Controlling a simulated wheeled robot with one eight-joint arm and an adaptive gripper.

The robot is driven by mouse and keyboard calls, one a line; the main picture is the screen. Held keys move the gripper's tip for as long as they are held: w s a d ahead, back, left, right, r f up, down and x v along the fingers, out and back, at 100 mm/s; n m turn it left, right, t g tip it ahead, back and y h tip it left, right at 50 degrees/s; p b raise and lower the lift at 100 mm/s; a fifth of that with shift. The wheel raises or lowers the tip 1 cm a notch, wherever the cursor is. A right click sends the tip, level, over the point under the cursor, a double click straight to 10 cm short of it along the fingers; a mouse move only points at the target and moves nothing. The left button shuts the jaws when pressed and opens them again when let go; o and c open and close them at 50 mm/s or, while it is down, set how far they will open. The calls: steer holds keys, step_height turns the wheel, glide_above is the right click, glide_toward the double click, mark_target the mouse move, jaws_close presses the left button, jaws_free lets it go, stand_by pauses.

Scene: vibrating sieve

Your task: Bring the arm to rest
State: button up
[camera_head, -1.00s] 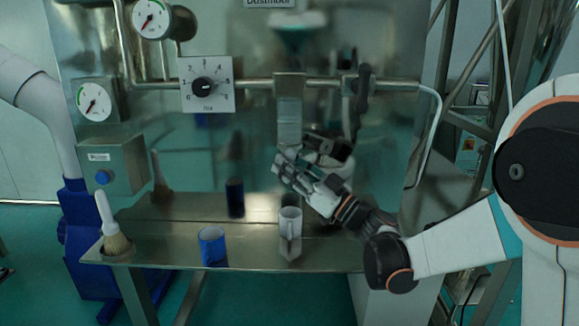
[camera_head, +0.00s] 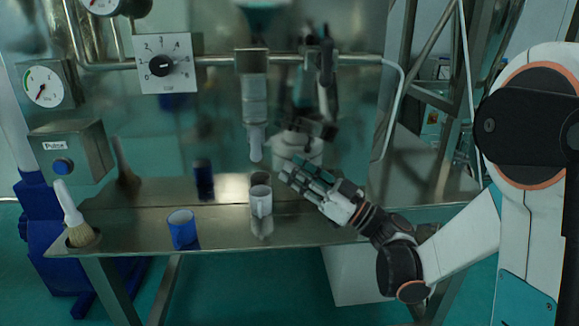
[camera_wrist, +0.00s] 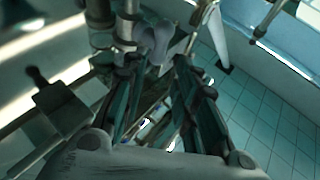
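My gripper (camera_head: 291,171) is in the air to the right of the white cup, with its fingertips pointing up and left. In the wrist view its two fingers (camera_wrist: 164,66) stand apart with nothing held between them. My arm reaches in from the right, bent at the elbow. The white cup (camera_head: 261,203) stands upright on the metal shelf, below the outlet tube and apart from my fingers. What is inside the cup cannot be seen.
A blue cup (camera_head: 182,230) stands on the metal shelf (camera_head: 220,222), left of the white cup. A brush (camera_head: 76,221) stands at the shelf's left end. The outlet tube (camera_head: 255,142) hangs close to the left of my gripper. A dial panel (camera_head: 166,64) and pipes are behind.

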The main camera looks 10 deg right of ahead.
steer(key=s+a+f+m+g+h, duration=0.2)
steer(key=s+f+m+g+h, duration=0.15)
steer(key=s, duration=0.25)
steer(key=s+a+f+m+g+h, duration=0.2)
steer(key=s+f+h, duration=0.2)
steer(key=s+h, duration=0.15)
steer(key=s+d+f+m+h, duration=0.2)
steer(key=s+d+h, duration=0.2)
steer(key=s+d, duration=0.2)
steer(key=s+d+f+m+h, duration=0.3)
steer(key=s+d+h, duration=0.2)
steer(key=s+d, duration=0.2)
steer(key=shift+d, duration=0.55)
